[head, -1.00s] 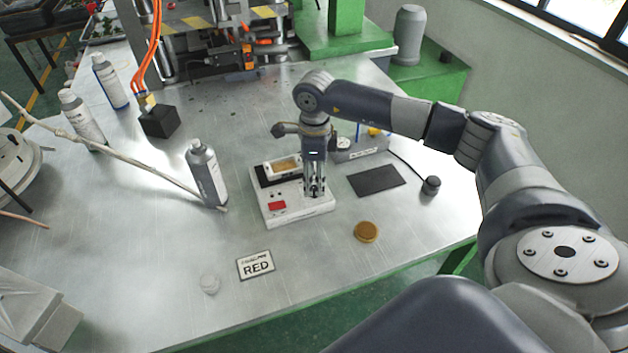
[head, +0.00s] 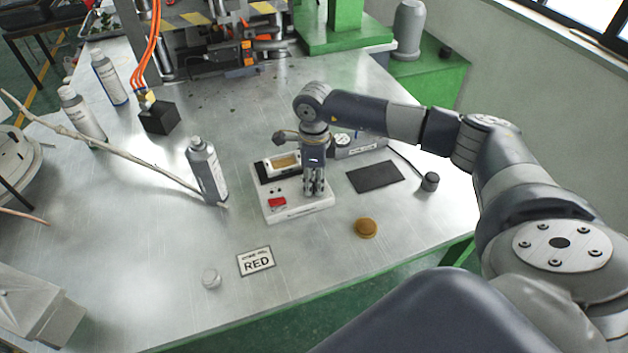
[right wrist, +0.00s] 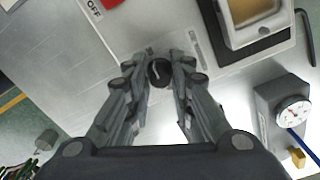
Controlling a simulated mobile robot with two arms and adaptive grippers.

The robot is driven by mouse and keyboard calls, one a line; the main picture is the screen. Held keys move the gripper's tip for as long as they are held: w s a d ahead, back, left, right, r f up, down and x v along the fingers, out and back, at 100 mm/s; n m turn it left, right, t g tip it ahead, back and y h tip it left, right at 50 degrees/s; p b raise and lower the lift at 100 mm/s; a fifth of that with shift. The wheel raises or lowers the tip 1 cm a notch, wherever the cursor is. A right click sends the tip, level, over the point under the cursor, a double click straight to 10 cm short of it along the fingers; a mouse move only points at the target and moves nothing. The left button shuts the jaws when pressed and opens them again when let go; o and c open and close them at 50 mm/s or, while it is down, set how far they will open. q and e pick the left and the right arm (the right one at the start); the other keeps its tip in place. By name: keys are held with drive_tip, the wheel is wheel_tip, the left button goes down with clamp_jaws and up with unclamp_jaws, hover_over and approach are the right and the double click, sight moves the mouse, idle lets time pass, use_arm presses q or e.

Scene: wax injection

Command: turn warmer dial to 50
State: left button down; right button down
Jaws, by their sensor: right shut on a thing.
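The wax warmer (head: 299,213) is a white box on the metal table, with a red switch (head: 277,203) and a tray of yellowish wax (head: 286,162) on top. My right gripper (head: 315,192) points down over the right part of the warmer's front panel and hides the dial in the head view. In the right wrist view the black round dial (right wrist: 159,72) with a pale pointer line sits between the fingertips of the gripper (right wrist: 160,70), which is shut on it. The scale marks are too small to read. My left gripper is not in view.
A gauge box (head: 362,146) stands behind the warmer and a dark pad (head: 376,176) lies to its right. A spray bottle (head: 207,170) stands left of it. A wax disc (head: 366,228) and a RED card (head: 256,262) lie in front.

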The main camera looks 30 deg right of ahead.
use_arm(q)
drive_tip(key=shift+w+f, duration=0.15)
use_arm(e)
drive_tip(key=shift+m, duration=0.3)
drive_tip(key=shift+m+b, duration=0.4)
drive_tip(key=shift+m, duration=0.1)
drive_tip(key=shift+f+m+b, duration=0.1)
drive_tip(key=shift+m+b, duration=0.25)
drive_tip(key=shift+m, duration=0.45)
drive_tip(key=m+b, duration=0.1)
drive_tip(key=m, duration=0.3)
drive_tip(key=m+b, duration=0.1)
drive_tip(key=m, duration=0.9)
drive_tip(key=shift+m+b, duration=0.3)
drive_tip(key=shift+b, duration=0.1)
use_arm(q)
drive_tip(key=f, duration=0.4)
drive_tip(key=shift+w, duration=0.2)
use_arm(e)
drive_tip(key=m, duration=0.6)
drive_tip(key=shift+r, duration=0.2)
